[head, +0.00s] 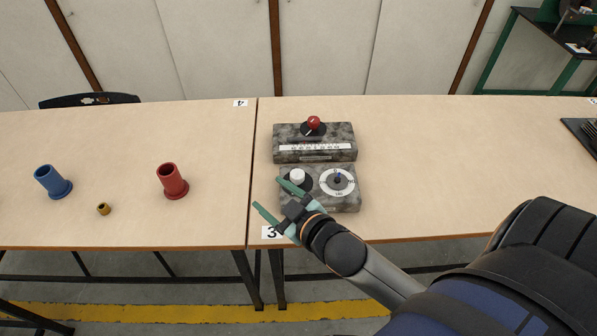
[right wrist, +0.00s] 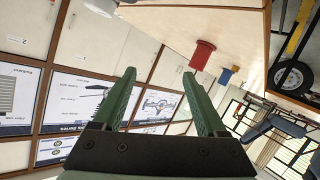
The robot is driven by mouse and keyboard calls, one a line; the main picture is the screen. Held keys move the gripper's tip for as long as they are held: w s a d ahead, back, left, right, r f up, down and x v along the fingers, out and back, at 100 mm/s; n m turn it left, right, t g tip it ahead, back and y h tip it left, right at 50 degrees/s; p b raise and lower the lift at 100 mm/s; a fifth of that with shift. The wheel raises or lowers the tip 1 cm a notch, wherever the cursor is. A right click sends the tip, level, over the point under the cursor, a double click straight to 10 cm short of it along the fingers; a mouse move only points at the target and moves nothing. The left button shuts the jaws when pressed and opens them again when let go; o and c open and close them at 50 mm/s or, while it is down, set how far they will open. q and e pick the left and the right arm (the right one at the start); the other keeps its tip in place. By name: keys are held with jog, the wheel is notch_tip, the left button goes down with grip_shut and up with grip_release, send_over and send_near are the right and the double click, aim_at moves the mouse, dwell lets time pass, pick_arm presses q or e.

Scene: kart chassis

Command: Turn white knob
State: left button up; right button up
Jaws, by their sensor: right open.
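The white knob (head: 297,175) stands on the left part of the top of a grey mottled box (head: 348,202) on the table. A round white dial (head: 337,181) with a dark pointer sits to its right on the same box. My right gripper (head: 267,193) is open and empty, with green fingers spread, just left of and in front of the knob. One finger lies close to the knob; I cannot tell if they touch. The fingers also show in the right wrist view (right wrist: 158,74), with nothing between them. My left gripper is not in view.
Behind stands a second grey box (head: 345,136) with a red knob (head: 314,122) and a white scale. On the left table are a blue flanged tube (head: 52,181), a red one (head: 172,181) and a small brass bushing (head: 103,209).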

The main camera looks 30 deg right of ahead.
jog(key=w+a+r+n+t+y, duration=0.2)
jog(key=r, duration=0.3)
jog(key=w+a+r+n+t+y, duration=0.1)
jog(key=a+r+n+t+y, duration=0.1)
jog(key=r, duration=0.4)
jog(key=s+a+r+n+g+y+b, duration=0.1)
jog(key=s+a+r+n+g+y, duration=0.3)
jog(key=a+r+n+g+y, duration=0.8)
jog(key=n+g+h+b, duration=0.2)
jog(key=n+h, duration=1.2)
jog(key=h, duration=0.4)
send_near(298, 174)
jog(key=x, duration=0.8)
jog(key=shift+w+f, duration=0.15)
jog(key=shift+f, duration=0.1)
jog(key=shift+c, duration=0.4)
